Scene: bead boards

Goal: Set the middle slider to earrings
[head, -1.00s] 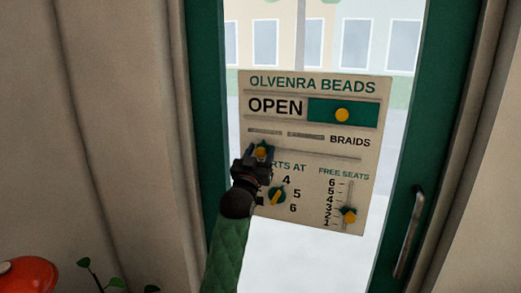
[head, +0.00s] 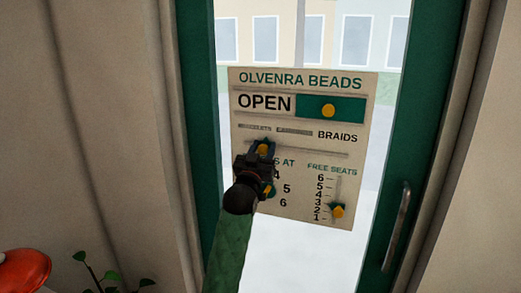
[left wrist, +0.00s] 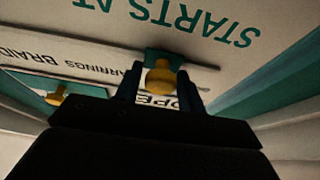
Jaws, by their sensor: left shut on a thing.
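The sign board (head: 300,165) hangs on the glass door and reads OLVENRA BEADS. Its middle slider has a yellow knob (head: 263,148) on a slot below a row of labels. The knob stands under the right end of the first label, left of the second label. In the left wrist view the sign is upside down, and the knob (left wrist: 160,78) sits between my finger ends beside the word ending ARRINGS, whose start is hidden. My left gripper (head: 262,152) is shut on this knob. My right gripper is out of view.
The OPEN slider's yellow knob (head: 328,110) is above, on a teal panel. The dial (head: 268,190) is partly behind my left gripper. The FREE SEATS knob (head: 337,210) stands near 2. A door handle (head: 397,228) is at right; a red object (head: 22,270) is low left.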

